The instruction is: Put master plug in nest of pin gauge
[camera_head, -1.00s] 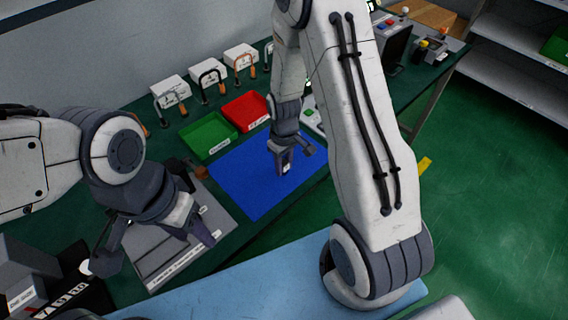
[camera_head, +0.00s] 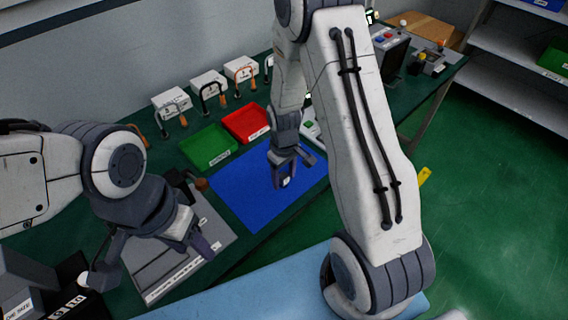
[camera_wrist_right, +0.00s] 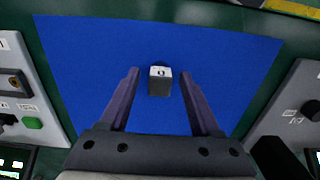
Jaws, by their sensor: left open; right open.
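A small dark block with a white marked top, which looks like the master plug (camera_wrist_right: 159,80), stands on the blue mat (camera_wrist_right: 90,60). My right gripper (camera_wrist_right: 161,80) is open, with one finger on each side of the block and a gap at both sides. In the head view the right gripper (camera_head: 290,172) is over the mat (camera_head: 240,200), and the block shows only as a pale spot. My left gripper (camera_head: 150,258) is open and empty over a grey plate (camera_head: 215,222). A panel with a green button (camera_wrist_right: 33,122) may be the pin gauge; I cannot tell.
A green tray (camera_head: 208,145) and a red tray (camera_head: 246,122) lie behind the mat. White boxes with handles (camera_head: 170,102) stand along the wall. Another grey panel (camera_wrist_right: 300,95) borders the mat in the wrist view. Much of the mat is bare.

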